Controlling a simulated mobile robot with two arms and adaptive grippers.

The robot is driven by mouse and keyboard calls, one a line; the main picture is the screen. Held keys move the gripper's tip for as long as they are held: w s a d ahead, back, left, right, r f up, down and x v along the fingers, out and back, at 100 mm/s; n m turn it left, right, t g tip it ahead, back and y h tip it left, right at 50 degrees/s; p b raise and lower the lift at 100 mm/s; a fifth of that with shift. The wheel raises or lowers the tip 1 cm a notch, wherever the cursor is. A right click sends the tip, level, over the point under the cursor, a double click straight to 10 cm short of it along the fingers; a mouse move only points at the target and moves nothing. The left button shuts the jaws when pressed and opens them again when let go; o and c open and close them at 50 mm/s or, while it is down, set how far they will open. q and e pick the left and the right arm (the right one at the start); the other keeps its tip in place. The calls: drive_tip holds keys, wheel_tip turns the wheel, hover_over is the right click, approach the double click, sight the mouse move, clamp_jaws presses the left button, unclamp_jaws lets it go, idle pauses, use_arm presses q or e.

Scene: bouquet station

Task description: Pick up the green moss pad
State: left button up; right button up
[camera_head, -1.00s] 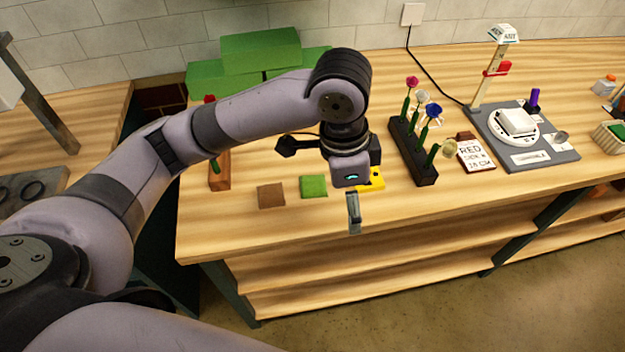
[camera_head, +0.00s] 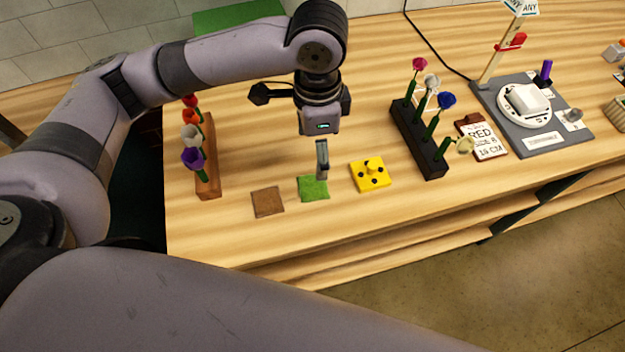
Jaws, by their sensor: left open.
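The green moss pad (camera_head: 313,189) is a small flat square on the wooden table, between a brown pad and a yellow block. My left gripper (camera_head: 322,175) points down with its fingers over the right part of the moss pad. It is open, with nothing seen between its fingers. One finger hides the other, and I cannot tell the exact height of the tips above the pad. My right gripper is not in view.
A brown square pad (camera_head: 268,202) lies just left of the moss pad. A yellow block (camera_head: 370,174) with black dots lies close on the right. A wooden flower rack (camera_head: 207,184) stands left, a black one (camera_head: 431,164) right. The table's front edge is near.

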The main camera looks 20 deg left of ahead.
sight(313, 185)
use_arm(q)
wheel_tip(313, 185, down, 4)
drive_tip(key=shift+r, duration=0.1)
wheel_tip(313, 185, down, 2)
drive_tip(key=shift+w+a+f, duration=0.1)
drive_tip(key=shift+a+f, duration=0.05)
drive_tip(key=shift+f, duration=0.1)
drive_tip(key=shift+f+p, duration=0.35)
drive_tip(key=shift+f, duration=0.1)
drive_tip(key=f, duration=0.3)
drive_tip(key=f+p, duration=0.1)
drive_tip(key=shift+s+a+f, duration=0.15)
drive_tip(key=shift+s+f, duration=0.05)
drive_tip(key=shift+s, duration=0.1)
drive_tip(key=shift+f, duration=0.2)
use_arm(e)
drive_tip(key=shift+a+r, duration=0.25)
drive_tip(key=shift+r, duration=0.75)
use_arm(q)
drive_tip(key=shift+c, duration=0.2)
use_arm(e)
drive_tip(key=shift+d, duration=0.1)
use_arm(q)
drive_tip(key=c, duration=0.8)
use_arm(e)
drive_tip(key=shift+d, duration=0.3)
